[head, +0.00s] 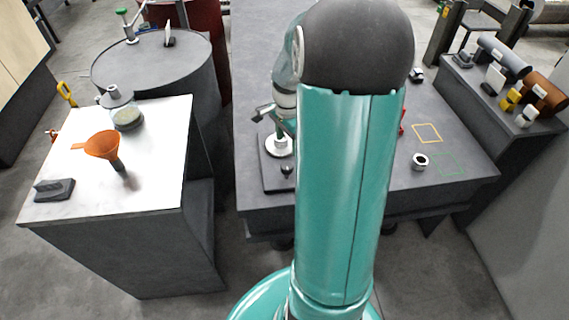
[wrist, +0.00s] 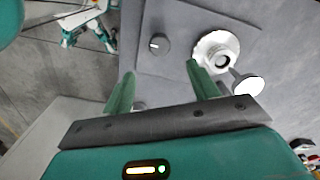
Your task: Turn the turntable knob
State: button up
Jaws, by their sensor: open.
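A dark round knob (wrist: 159,44) with a short white mark sits on a grey plate in the wrist view. A white round flanged part (wrist: 226,44) with a dark centre, seemingly the turntable, is right of the knob. My gripper (wrist: 160,68) is open, its two green fingers apart with nothing held. The knob shows beyond the fingertips, between them sideways; I see no contact. The right fingertip overlaps the white part's edge in the picture. In the head view, the knob (head: 287,170) is at the plate's front and the white round base (head: 279,148) behind it; my arm hides much nearby.
The dark bench (head: 450,185) carries a small white-and-black ring (head: 420,161) and yellow and green outlines at right. A white-topped table (head: 160,175) at left holds an orange funnel (head: 103,145) and a flask (head: 122,112). A barrel (head: 150,60) stands behind.

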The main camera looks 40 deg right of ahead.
aim_at(288, 165)
notch_tip(288, 165, down, 10)
jog(key=shift+f, duration=0.25)
jog(key=shift+d, duration=0.1)
jog(key=c, duration=1)
